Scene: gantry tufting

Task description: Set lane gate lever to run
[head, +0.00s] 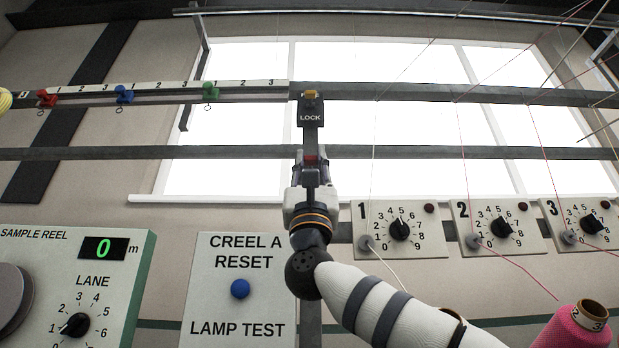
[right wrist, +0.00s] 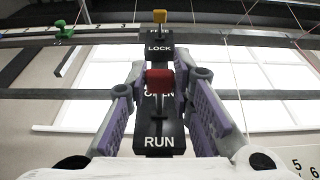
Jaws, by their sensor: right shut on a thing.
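The lane gate is a dark upright plate (head: 311,132) on the rails, with LOCK near its top. In the right wrist view the plate (right wrist: 160,142) also reads OPEN, partly hidden, and RUN at the bottom. A yellow knob (right wrist: 159,16) sits at its top, above LOCK. The lever has a red knob (right wrist: 159,82), which stands in front of the OPEN label, above RUN. My right gripper (right wrist: 160,78) is shut on the red lever knob, one finger at each side. In the head view my right gripper (head: 312,165) covers the lower plate. My left gripper is not in view.
Red (head: 46,97), blue (head: 124,94) and green (head: 210,91) clips sit on the numbered rail at left. Dial boxes (head: 400,228) with threads stand at right. A reset panel (head: 238,262) and a sample reel panel (head: 130,262) stand lower left. A pink cone (head: 570,330) is lower right.

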